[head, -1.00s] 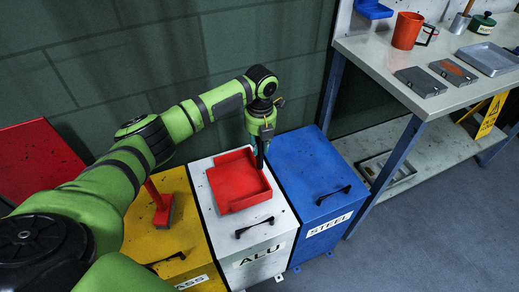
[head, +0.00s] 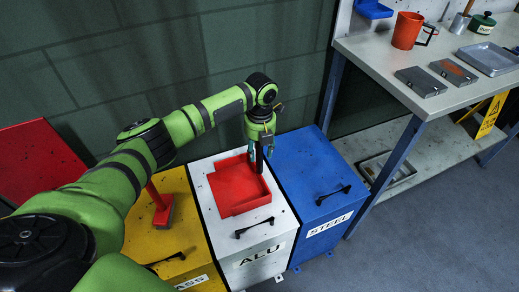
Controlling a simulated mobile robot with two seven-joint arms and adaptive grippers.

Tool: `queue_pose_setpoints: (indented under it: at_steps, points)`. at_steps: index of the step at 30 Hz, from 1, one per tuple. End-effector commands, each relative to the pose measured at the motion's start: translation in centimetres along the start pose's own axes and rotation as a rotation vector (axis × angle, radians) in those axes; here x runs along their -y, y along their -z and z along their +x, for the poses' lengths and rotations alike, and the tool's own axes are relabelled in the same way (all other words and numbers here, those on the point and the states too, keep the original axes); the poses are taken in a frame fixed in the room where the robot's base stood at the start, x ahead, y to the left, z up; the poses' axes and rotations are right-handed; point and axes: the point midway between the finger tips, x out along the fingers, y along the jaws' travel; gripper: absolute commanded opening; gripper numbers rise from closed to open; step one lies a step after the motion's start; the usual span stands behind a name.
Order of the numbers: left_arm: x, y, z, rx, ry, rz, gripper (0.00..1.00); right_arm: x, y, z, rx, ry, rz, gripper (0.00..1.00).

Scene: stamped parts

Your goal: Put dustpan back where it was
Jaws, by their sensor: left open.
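The red dustpan (head: 237,189) lies flat on top of the white bin labelled ALU (head: 279,226). My left gripper (head: 257,166) points down at the dustpan's back right edge. Its jaws are open, and the fingers partly cover that edge; whether they touch or straddle it I cannot tell. My right gripper is not in view.
The blue STEEL bin (head: 310,174) is at right, with a red bin (head: 38,158) far left. The workbench (head: 370,48) holds a red mug (head: 407,31), dark blocks and a metal tray (head: 489,59).

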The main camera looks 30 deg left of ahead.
Motion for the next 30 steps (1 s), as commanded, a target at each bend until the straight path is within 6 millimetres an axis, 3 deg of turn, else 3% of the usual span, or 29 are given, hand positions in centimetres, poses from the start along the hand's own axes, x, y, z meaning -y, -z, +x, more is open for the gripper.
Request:
queue_pose_setpoints:
  at_steps: [12,16,21,30]
  points:
    - [0.0,-0.1,-8.4,0.004,0.002,0.0,0.46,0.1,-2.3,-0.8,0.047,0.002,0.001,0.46]
    - [0.0,-0.1,-10.4,0.003,0.002,-0.001,0.46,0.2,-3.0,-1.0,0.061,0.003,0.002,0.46]
    - [0.0,-0.1,-11.6,0.001,0.002,-0.001,0.46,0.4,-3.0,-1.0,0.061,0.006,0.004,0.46]
    - [0.0,0.0,-11.8,0.0,0.001,-0.001,0.46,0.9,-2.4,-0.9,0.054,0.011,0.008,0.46]
